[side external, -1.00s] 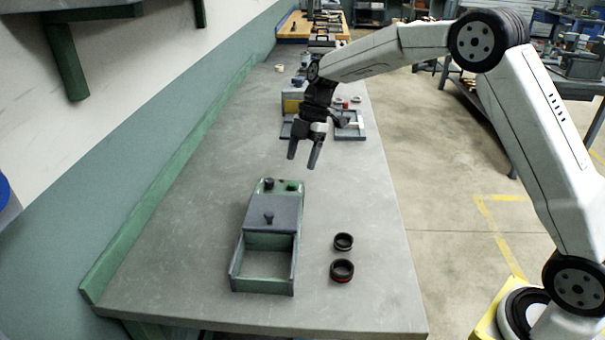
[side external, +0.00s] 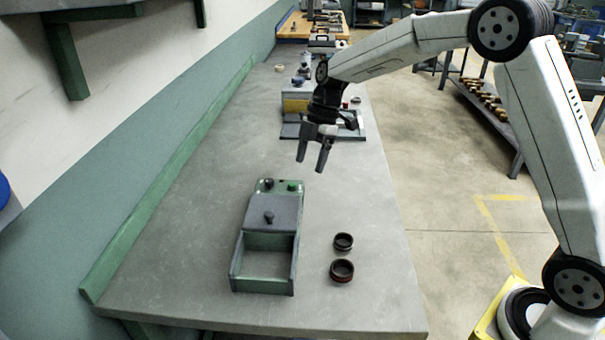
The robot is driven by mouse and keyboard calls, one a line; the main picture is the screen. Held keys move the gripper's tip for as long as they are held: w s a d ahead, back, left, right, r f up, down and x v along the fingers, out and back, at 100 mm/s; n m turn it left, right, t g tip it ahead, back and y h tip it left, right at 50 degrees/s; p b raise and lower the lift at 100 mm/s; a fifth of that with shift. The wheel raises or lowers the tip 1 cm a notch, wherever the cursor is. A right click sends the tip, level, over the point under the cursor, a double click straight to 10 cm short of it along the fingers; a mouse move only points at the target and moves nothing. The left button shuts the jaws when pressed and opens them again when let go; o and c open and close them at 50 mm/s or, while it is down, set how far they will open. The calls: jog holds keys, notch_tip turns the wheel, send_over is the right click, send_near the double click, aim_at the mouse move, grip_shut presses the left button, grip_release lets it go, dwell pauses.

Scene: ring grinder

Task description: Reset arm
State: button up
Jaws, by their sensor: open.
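My gripper (side external: 313,166) hangs above the workbench, its two dark fingers pointing down and spread apart with nothing between them. It is above and beyond the grinder box (side external: 273,216), to the upper right of it in the picture. The box is green and grey, with knobs on its top and an open, empty-looking tray (side external: 265,287) at its near end. Two dark rings, a farther one (side external: 343,249) and a nearer one (side external: 342,280), lie on the bench to the right of the box, apart from the gripper.
The grey bench (side external: 200,240) has a green rail (side external: 175,170) along its left side. A yellow and grey device (side external: 295,101) stands behind my gripper, partly hidden by it. Free bench surface surrounds the box and rings. A shelf bracket (side external: 66,60) juts from the wall at upper left.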

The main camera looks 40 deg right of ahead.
jog(key=s+d+f+m+t+h, duration=0.1)
jog(key=s+f+m+h, duration=0.1)
jog(key=s+m, duration=0.7)
jog(key=s+d+f+m+t+h, duration=0.1)
jog(key=s+f+m, duration=0.3)
jog(key=s+m, duration=0.5)
jog(key=shift+s+f+t+h, duration=0.4)
jog(key=shift+s+t+h, duration=0.15)
jog(key=shift+s, duration=1.4)
